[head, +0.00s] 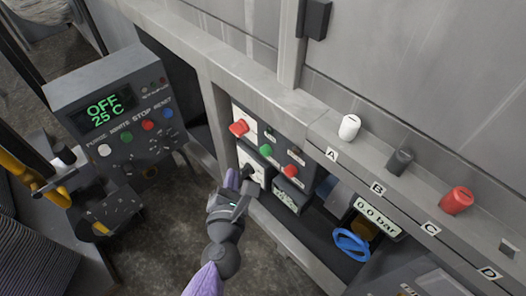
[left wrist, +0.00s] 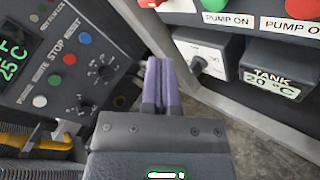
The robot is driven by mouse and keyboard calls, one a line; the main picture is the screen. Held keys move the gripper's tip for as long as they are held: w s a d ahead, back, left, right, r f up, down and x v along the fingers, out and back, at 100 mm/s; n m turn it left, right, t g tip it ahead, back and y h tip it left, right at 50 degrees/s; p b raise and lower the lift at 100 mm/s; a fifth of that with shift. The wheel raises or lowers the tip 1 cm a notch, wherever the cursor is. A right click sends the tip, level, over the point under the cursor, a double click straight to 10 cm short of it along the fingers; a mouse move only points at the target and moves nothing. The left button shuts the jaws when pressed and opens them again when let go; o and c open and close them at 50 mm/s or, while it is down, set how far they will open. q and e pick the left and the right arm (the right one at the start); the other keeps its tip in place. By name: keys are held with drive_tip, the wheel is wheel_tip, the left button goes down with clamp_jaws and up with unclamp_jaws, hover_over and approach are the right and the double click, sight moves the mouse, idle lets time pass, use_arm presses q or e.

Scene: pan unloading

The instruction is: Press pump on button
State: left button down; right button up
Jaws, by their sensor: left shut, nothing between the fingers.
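A recessed panel in the head view holds a green button (head: 265,150) with a red button (head: 290,170) to its right. In the left wrist view the green button (left wrist: 235,5) shows at the top edge above a "PUMP ON" label (left wrist: 228,19). The red button (left wrist: 305,9) is at the top right corner, its label running to the edge. My left gripper (head: 240,175) is shut and empty, below and left of the green button and apart from it. Its purple fingers (left wrist: 162,75) are together in the left wrist view. My right gripper is not in view.
A control box (head: 110,110) reading "OFF 25 C" stands left, with several coloured buttons. A red knob (head: 239,128) is left of the green button. A dial box (left wrist: 205,60) and tank display (left wrist: 270,82) sit below the buttons. A blue valve wheel (head: 352,245) is lower right.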

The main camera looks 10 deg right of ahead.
sight(260, 141)
use_arm(q)
drive_tip(key=shift+w+d+b, duration=0.4)
drive_tip(key=shift+w+d, duration=0.5)
drive_tip(key=shift+d, duration=0.3)
drive_tip(key=shift+w+d+b, duration=0.35)
drive_tip(key=shift+w+d, duration=0.5)
drive_tip(key=shift+d, duration=0.35)
drive_tip(key=shift+d, duration=0.1)
drive_tip(key=shift+w+d, duration=0.2)
drive_tip(key=shift+d, duration=0.05)
drive_tip(key=shift+w+d+b, duration=0.3)
drive_tip(key=shift+d, duration=0.1)
idle(0.9)
drive_tip(key=shift+s+a+p, duration=0.45)
drive_tip(key=shift+s+a, duration=0.1)
drive_tip(key=shift+a, duration=0.2)
